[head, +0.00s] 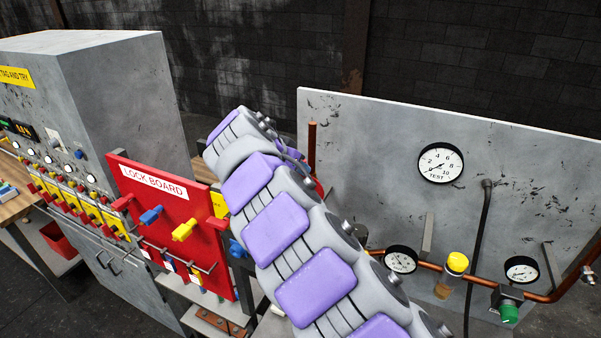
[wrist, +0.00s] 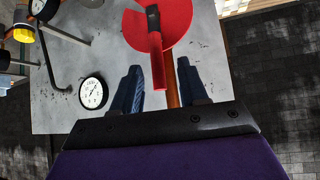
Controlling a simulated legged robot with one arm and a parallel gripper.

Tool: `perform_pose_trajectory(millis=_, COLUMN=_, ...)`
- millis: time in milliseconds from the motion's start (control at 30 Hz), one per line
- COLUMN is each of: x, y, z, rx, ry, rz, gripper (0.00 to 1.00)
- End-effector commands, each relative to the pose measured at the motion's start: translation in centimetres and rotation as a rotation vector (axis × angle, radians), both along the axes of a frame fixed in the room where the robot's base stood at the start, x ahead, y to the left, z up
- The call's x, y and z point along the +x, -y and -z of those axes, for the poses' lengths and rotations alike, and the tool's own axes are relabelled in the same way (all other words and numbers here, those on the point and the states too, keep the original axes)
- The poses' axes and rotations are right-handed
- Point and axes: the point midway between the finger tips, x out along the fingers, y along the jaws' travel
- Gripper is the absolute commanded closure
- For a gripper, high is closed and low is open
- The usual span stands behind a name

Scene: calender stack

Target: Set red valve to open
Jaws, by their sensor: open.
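The red valve (wrist: 180,22) shows at the top of the wrist view as a red disc with a narrow red handle (wrist: 157,72) and a dark patch on it. The handle hangs down in the picture, beside a copper pipe (wrist: 172,85). My gripper (wrist: 156,78) is open, and the handle's end appears between its two dark fingers. I cannot tell how deep it sits between them; no contact is visible. In the head view my arm covers most of the valve; only a small red edge (head: 319,186) shows behind it. My gripper is hidden there.
A grey panel (head: 350,135) carries a test gauge (head: 440,162), smaller gauges (head: 401,259), a yellow-capped fitting (head: 457,264) and a green knob (head: 509,313) along copper pipe. A red lock board (head: 165,225) and grey cabinet (head: 125,110) stand left of my arm.

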Motion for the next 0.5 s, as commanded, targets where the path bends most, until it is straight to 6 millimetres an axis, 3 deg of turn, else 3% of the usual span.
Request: perform_pose_trajectory(millis=500, x=-6.3, y=-4.4, z=-7.4, rx=0.0, ry=-0.001, rz=-0.004, gripper=0.57)
